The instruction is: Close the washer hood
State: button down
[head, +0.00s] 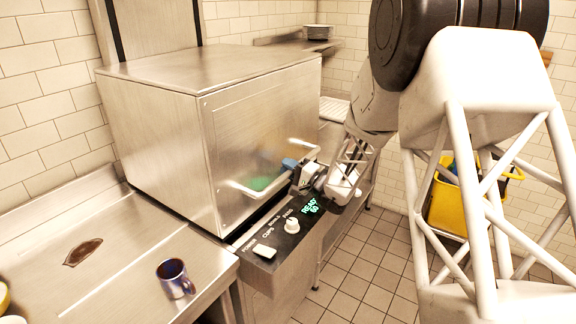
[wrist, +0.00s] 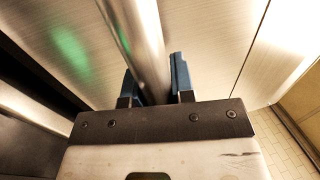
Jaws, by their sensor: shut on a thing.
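The washer hood (head: 150,120) is a large brushed-steel box, low over the washer. Its lower front edge is close to the control panel (head: 262,252); I cannot tell whether it is fully seated. A steel bar handle (head: 250,192) runs along the lower front of the hood. My gripper (head: 296,165) is at the right part of this handle. In the wrist view the handle bar (wrist: 138,40) passes between the blue fingertips of my gripper (wrist: 155,80), which is shut on it. The far end of the handle is partly hidden by my gripper.
The panel has a white knob (head: 292,225), a switch and a green lit display (head: 311,205). A dark blue cup (head: 174,277) stands on the steel counter (head: 120,255) at left. A yellow bucket (head: 445,208) is behind my arm. Plates (head: 318,32) sit on a back shelf.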

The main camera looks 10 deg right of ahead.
jog(key=shift+f, duration=0.4)
jog(key=c, duration=1.3)
grip_release()
jog(key=shift+f, duration=0.1)
jog(key=shift+c, duration=0.2)
jog(key=o, duration=0.4)
jog(key=shift+r, duration=0.2)
jog(key=shift+d, duration=0.1)
jog(key=shift+v, duration=3.85)
jog(key=shift+s, duration=0.1)
jog(key=shift+r, duration=0.1)
